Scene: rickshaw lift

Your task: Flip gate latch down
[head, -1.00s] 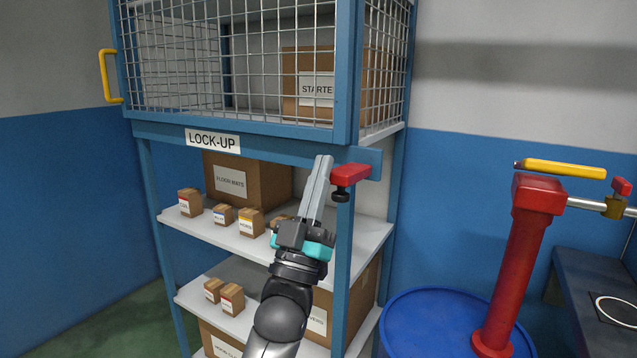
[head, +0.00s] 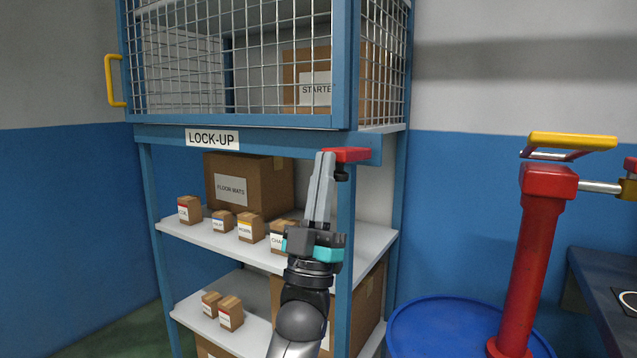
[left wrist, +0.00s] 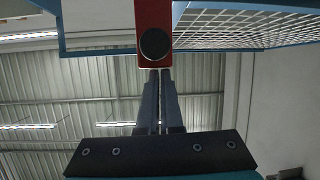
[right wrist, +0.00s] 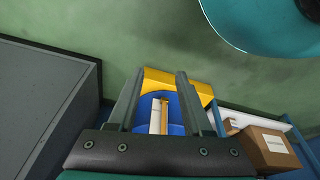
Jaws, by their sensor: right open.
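The red gate latch (head: 345,155) with a black knob under it juts out from the blue post at the lower corner of the mesh gate (head: 230,70). In the left wrist view the latch (left wrist: 153,12) shows from below, its round black knob facing the camera. My left gripper (head: 325,156) points up, fingers together, with its tips beside and just below the latch. I cannot tell whether they touch it. My right gripper (right wrist: 156,85) is out of the head view; its fingers are apart with nothing clearly held between them.
Below the lock-up, shelves (head: 370,238) hold several cardboard boxes. A red post (head: 533,250) with a yellow handle (head: 572,141) stands at the right by a blue drum (head: 425,318). A dark bench (head: 600,290) is at the far right.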

